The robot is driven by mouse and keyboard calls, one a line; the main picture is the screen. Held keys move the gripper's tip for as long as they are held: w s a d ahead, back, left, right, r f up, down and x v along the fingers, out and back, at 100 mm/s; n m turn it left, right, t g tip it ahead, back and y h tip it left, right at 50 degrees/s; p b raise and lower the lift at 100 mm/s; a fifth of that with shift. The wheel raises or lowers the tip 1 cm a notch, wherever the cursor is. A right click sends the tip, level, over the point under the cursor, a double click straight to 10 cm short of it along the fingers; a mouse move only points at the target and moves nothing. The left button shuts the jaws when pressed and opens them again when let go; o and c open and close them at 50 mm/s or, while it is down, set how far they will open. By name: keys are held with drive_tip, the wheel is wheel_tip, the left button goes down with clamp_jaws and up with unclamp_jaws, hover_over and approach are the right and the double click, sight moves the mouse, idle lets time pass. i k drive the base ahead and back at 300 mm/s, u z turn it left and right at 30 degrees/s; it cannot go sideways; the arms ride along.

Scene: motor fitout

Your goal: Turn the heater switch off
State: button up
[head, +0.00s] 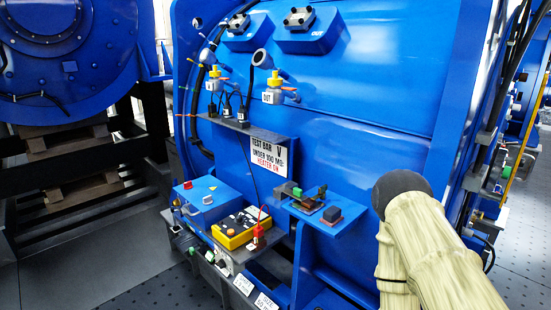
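I cannot tell for sure which part is the heater switch. A white sign (269,158) on the blue motor housing (380,170) reads "TEST BAR V", "UNDER 100 MΩ" and, in red, "HEATER ON". Below it, a blue box (205,200) with small fittings stands on a low bench at the left. A blue shelf (323,222) to the right carries small dark switch-like parts (308,200) and a block with a brown top (331,214). Their positions are too small to read. My beige-sleeved arm shows at the lower right; my gripper is not in view.
A yellow tester (240,228) with a red clip (259,238) sits on the bench. Yellow-handled valves (274,86) and thin cables are above the sign. White labels (265,301) hang at the bench's front. Dark floor (100,265) lies open at the left.

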sight(222, 264)
drive_tip(key=u, duration=1.1)
drive_tip(key=k, duration=0.1)
drive_tip(key=z, duration=0.65)
drive_tip(key=i, duration=0.45)
drive_tip(key=u, duration=0.05)
drive_tip(key=k, duration=0.5)
drive_tip(key=u, duration=1.2)
drive_tip(key=i, duration=0.55)
drive_tip(key=z, duration=0.35)
